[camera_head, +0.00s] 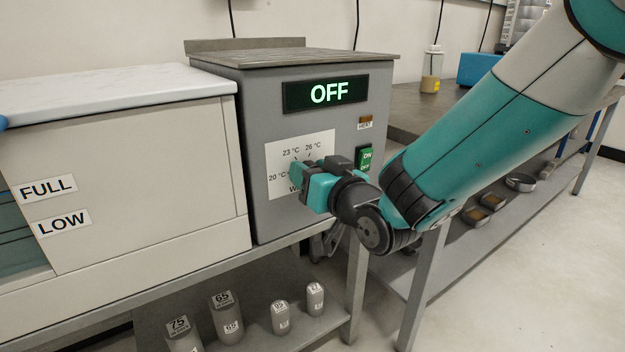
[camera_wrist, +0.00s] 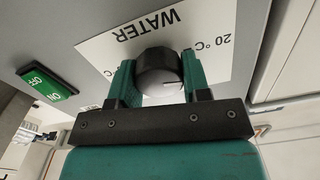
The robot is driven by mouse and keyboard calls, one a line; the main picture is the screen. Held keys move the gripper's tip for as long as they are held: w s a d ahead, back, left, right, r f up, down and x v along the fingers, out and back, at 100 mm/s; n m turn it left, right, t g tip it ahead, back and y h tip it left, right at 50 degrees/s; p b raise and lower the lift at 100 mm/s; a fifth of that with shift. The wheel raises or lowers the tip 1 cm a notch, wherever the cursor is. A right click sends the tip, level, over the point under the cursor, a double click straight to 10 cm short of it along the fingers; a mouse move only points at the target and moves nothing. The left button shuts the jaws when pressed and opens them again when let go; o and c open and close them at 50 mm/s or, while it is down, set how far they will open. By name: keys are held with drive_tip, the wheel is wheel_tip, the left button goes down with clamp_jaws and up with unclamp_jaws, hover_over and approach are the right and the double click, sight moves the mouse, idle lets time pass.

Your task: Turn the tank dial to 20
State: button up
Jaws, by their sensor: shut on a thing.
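The tank dial (camera_wrist: 158,72) is a dark round knob on a white label plate (camera_head: 285,150) on the front of the grey control box (camera_head: 255,105). The plate shows 20 °C, 23 °C and 26 °C in the head view; the wrist view shows it upside down with WATER and 20 °C. My gripper (camera_wrist: 159,76) has one green finger on each side of the dial and is shut on it. A short white mark shows near the dial's lower edge there; which figure it points to I cannot tell. In the head view my gripper (camera_head: 302,173) hides the dial.
The box's display (camera_head: 327,93) reads OFF. A green ON/OFF switch (camera_head: 366,158) sits right of the dial, close to my gripper. A pale tank (camera_head: 140,160) with FULL and LOW labels stands left. Several labelled weights (camera_head: 225,312) stand on the shelf below.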

drive_tip(key=shift+f+n+b, duration=0.1)
drive_tip(key=shift+n+b, duration=0.3)
drive_tip(key=shift+n, duration=0.6)
drive_tip(key=o, duration=0.9)
drive_tip(key=b+v, duration=1.3)
drive_tip(key=v, duration=0.4)
drive_tip(key=shift+s+d, duration=0.15)
drive_tip(key=shift+d, duration=0.05)
